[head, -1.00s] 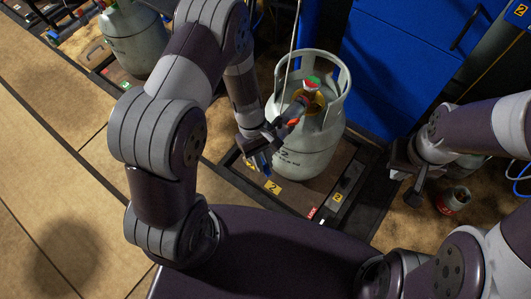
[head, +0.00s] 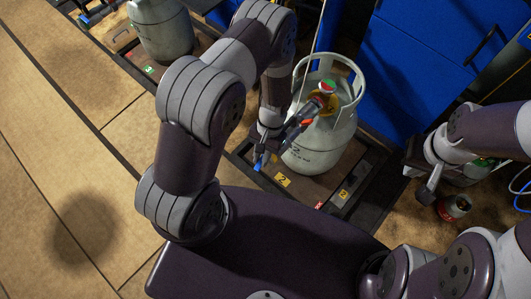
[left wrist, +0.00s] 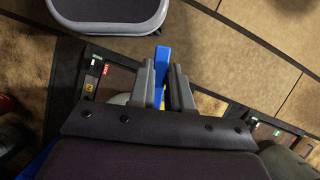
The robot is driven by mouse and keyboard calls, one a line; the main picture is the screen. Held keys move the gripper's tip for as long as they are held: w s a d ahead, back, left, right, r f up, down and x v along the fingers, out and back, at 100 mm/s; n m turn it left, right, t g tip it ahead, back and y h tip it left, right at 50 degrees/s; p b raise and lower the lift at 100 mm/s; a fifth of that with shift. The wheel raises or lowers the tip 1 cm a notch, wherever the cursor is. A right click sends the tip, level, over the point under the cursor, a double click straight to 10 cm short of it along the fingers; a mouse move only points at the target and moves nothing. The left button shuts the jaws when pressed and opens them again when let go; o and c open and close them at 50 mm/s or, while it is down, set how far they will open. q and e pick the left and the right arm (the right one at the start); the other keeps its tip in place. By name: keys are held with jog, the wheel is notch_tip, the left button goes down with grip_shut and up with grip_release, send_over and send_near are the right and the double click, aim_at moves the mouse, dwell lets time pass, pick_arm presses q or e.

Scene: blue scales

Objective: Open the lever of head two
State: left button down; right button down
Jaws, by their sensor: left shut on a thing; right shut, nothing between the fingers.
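A pale grey gas cylinder (head: 318,150) stands upright on the scale marked with a yellow 2 (head: 325,187). Filling head two (head: 312,110), with a red and green top, sits on its valve inside the collar. Its blue lever (head: 258,164) points out to the lower left of the cylinder. My left gripper (head: 266,150) is shut on this lever. In the left wrist view, the blue lever (left wrist: 161,62) stands up between the two fingers. My right gripper (head: 428,190) is shut and empty, to the right of the cylinder and apart from it.
Another cylinder (head: 162,32) stands on a scale at the upper left. A blue cabinet (head: 410,75) rises behind cylinder two. A small red-labelled can (head: 454,207) stands on the floor beside my right gripper. Open floor (head: 80,150) lies to the left.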

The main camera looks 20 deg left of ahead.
pick_arm(q)
jog(key=shift+w+a+m+y+p, duration=0.15)
jog(key=shift+a+m+y+p, duration=0.3)
jog(key=shift+m, duration=0.85)
jog(key=c, duration=1)
grip_release()
jog(key=shift+a, duration=0.1)
jog(key=shift+c, duration=0.2)
jog(key=shift+r, duration=0.15)
jog(key=p+v, duration=0.1)
jog(key=v, duration=1.1)
jog(key=shift+r+p, duration=0.3)
jog(key=shift+p, duration=0.05)
